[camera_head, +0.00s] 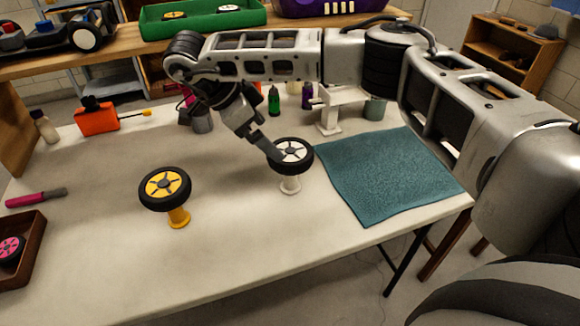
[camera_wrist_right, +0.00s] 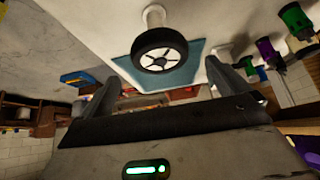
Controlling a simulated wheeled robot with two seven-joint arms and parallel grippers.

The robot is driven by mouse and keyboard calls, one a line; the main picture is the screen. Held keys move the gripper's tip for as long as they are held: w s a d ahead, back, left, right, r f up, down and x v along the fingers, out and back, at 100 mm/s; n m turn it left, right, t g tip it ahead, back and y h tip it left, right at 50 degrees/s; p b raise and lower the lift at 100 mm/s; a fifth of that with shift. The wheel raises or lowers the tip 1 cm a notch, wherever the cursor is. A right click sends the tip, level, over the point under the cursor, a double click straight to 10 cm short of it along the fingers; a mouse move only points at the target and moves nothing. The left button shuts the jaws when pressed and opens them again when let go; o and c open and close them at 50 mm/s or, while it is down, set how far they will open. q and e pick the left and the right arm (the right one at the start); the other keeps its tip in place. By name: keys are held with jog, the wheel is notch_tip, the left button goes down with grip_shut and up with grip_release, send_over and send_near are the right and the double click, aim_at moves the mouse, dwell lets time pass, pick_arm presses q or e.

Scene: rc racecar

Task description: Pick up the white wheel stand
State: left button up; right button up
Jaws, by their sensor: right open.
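The white wheel stand (camera_head: 290,184) stands upright on the table left of the teal cloth, with a black wheel with white spokes (camera_head: 292,151) on top. In the right wrist view the stand (camera_wrist_right: 154,16) and wheel (camera_wrist_right: 160,51) show upside down, beyond the fingers and between their lines. My right gripper (camera_head: 268,148) is open and empty, with its fingers close to the wheel's left side in the head view. Whether a finger touches the wheel I cannot tell. My left gripper is not in view.
A yellow wheel stand (camera_head: 178,217) with a yellow-spoked wheel (camera_head: 165,188) stands to the left. The teal cloth (camera_head: 390,175) lies to the right. The front table surface is clear.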

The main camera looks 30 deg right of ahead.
aim_at(287, 152)
jog(key=x, duration=0.4)
jog(key=b+x, duration=0.1)
jog(key=x, duration=0.2)
jog(key=shift+s+d+f, duration=0.15)
jog(key=shift+s+d, duration=0.05)
jog(key=shift+d, duration=0.25)
jog(key=c, duration=0.7)
